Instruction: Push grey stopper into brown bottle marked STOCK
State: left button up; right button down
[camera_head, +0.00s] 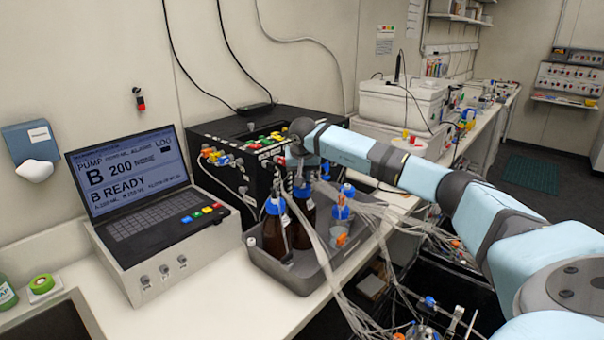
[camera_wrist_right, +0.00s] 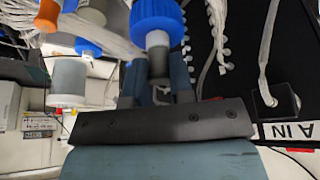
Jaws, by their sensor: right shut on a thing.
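Two brown bottles with blue collars stand upright in a grey tray in the head view: the front one (camera_head: 275,238) and the one behind it (camera_head: 304,222). Their labels are too small to read, so I cannot tell which is marked STOCK. My right gripper (camera_wrist_right: 157,82) is shut in the right wrist view. Between its fingers is a grey cylinder, apparently the grey stopper (camera_wrist_right: 158,63), just below a blue ribbed cap (camera_wrist_right: 158,18). I cannot tell whether they touch. In the head view, the right arm reaches over the bottles and its fingertips are unclear. My left gripper is out of view.
The grey tray (camera_head: 300,280) also holds a blue-topped vessel (camera_head: 341,213). Clear tubes hang along its right side. A black box with coloured connectors (camera_head: 240,140) stands behind, and a laptop-like console (camera_head: 140,200) is left. Another grey-and-white cylinder (camera_wrist_right: 68,80) is left in the wrist view.

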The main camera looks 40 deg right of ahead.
jog(key=shift+f, duration=0.1)
jog(key=c, duration=0.9)
grip_release()
jog(key=b+v, duration=0.1)
jog(key=v, duration=1.3)
